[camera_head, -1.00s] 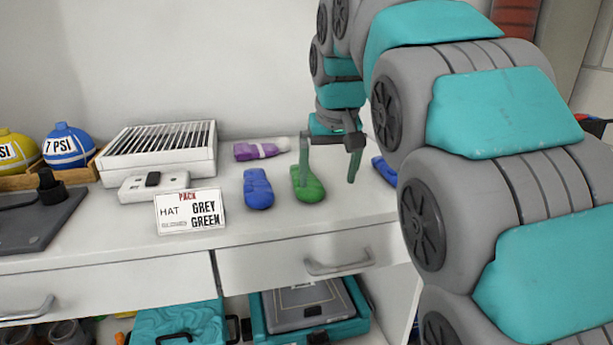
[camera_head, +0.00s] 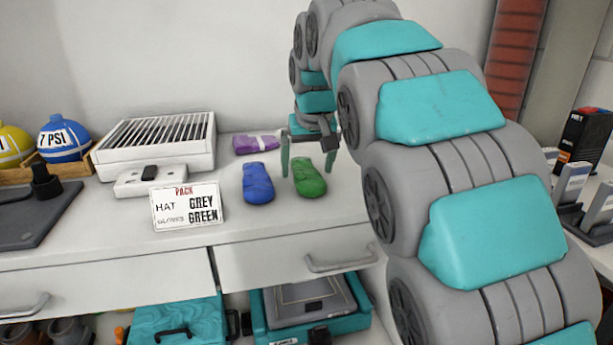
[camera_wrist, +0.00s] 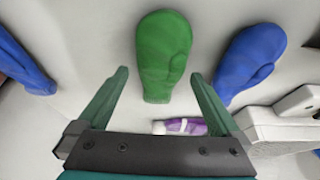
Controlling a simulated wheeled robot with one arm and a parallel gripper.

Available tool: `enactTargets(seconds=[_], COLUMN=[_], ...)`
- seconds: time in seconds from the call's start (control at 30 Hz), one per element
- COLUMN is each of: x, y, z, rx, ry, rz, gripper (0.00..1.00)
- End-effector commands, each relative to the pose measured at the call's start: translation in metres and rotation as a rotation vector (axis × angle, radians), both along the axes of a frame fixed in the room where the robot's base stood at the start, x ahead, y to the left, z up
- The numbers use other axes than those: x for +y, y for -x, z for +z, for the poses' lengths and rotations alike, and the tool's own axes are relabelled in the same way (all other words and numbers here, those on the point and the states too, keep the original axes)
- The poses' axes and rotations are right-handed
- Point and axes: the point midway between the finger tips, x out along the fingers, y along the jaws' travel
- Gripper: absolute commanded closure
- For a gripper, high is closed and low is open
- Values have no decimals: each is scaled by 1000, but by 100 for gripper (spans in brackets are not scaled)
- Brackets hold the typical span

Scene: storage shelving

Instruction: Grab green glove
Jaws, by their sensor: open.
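The green glove (camera_head: 308,178) lies flat on the white counter, just right of a blue glove (camera_head: 258,183). In the wrist view the green glove (camera_wrist: 163,55) lies ahead of my gripper (camera_wrist: 158,80), roughly centred, its near end between the fingertips. My gripper (camera_head: 308,166) is open and empty, its two green fingers apart on either side of the green glove. I cannot tell how high the fingertips are above the counter.
A purple tube (camera_head: 256,144) lies behind the gloves. A white vented box (camera_head: 155,142) and a sign (camera_head: 187,206) stand to the left. Another blue glove (camera_wrist: 22,62) is at the wrist view's left. Drawers (camera_head: 300,252) are below the counter.

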Motion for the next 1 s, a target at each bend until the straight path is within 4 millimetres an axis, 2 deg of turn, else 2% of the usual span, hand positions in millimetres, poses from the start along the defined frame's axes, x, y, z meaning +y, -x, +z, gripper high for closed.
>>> enactTargets(seconds=[0.13,0.37,1.0], x=[2,2,2], y=[-6,-6,-6], z=[-15,-15,-15], rx=[1,0,-1], ry=[0,0,0], rz=[0,0,0], gripper=[0,2,74])
